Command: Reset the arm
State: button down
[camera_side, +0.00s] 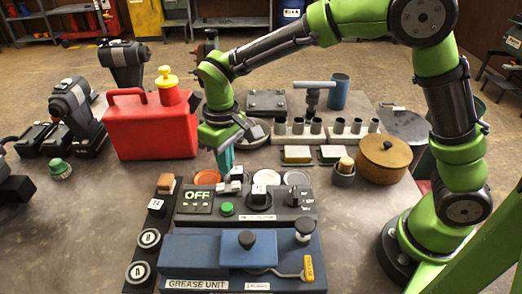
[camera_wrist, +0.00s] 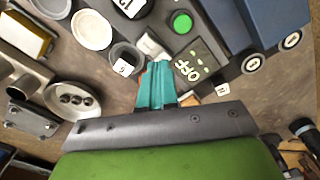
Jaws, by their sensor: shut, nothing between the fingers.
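My gripper (camera_side: 226,168) has teal fingers pointing down, just behind the left part of a dark control panel (camera_side: 250,217). In the wrist view the teal fingers (camera_wrist: 158,72) are together with nothing between them. The panel's display (camera_side: 197,199) reads OFF in green. A green button (camera_side: 227,208) and a dark knob with a white marked face (camera_side: 260,194) sit on the panel. A small grey-white block (camera_side: 234,184) is close to my fingertips; whether they touch it I cannot tell.
A blue grease unit (camera_side: 205,262) stands in front of the panel. A red fuel can (camera_side: 150,124) with a yellow cap stands to the left. A socket rack (camera_side: 315,134), a wooden pot (camera_side: 383,160) and round dishes (camera_side: 296,178) are behind and right.

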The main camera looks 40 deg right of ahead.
jog(key=s+d+r+m+t+y, duration=0.1)
jog(key=s+d+r+m+t, duration=0.2)
jog(key=s+d+r, duration=0.3)
jog(key=s+d+r+m+t, duration=0.3)
jog(key=s+d+r, duration=0.3)
jog(key=s+d, duration=0.3)
jog(key=shift+s+m+t+y, duration=0.35)
jog(key=shift+s+t, duration=0.25)
jog(key=shift+s, duration=0.2)
jog(key=shift+r, duration=0.1)
